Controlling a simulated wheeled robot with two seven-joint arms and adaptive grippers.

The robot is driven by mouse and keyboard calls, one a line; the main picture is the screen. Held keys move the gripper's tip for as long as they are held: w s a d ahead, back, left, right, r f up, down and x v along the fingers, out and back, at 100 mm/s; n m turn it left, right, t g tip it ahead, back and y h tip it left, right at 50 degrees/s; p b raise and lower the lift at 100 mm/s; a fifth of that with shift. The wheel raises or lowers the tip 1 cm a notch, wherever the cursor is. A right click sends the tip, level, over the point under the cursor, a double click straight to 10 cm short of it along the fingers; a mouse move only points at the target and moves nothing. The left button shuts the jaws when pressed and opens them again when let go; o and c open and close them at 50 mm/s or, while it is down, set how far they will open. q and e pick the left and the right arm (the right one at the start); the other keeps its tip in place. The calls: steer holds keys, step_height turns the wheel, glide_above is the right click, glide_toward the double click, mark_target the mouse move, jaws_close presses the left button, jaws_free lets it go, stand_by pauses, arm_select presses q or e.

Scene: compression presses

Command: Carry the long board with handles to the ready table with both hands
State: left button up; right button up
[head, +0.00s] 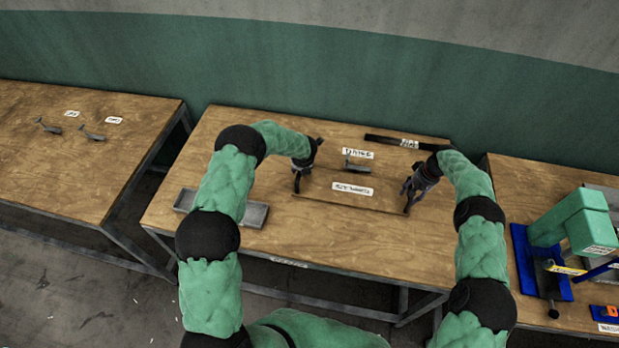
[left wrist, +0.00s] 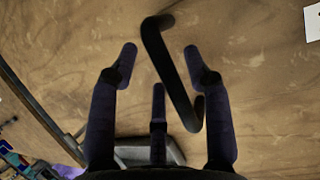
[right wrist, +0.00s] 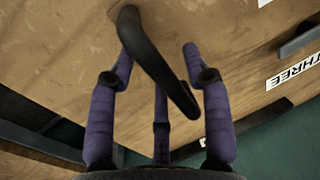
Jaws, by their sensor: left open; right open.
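The long wooden board (head: 385,200) lies flat on the middle table (head: 270,240), its colour close to the tabletop, with a white label on it. My left gripper (head: 298,184) is over its left end, and my right gripper (head: 407,200) is over its right end. In the left wrist view a dark bar handle (left wrist: 172,72) stands between the open fingers. In the right wrist view another dark handle (right wrist: 158,65) lies between the open fingers. Neither gripper is closed on its handle. I cannot tell which table is the ready table.
A grey metal tray (head: 255,214) sits at the left of the middle table. A small labelled handled piece (head: 357,168) and a dark bar (head: 385,138) lie behind the board. The left table (head: 60,170) holds two small handled pieces; a green press (head: 580,225) stands on the right table.

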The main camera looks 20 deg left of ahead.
steer(key=shift+r, duration=0.1)
arm_select(q)
steer(key=v, duration=1)
steer(key=shift+r, duration=0.15)
arm_select(e)
step_height(320, 180, up, 12)
steer(key=d, duration=0.2)
steer(key=shift+d+f, duration=0.2)
arm_select(q)
steer(key=shift+s+d, duration=0.1)
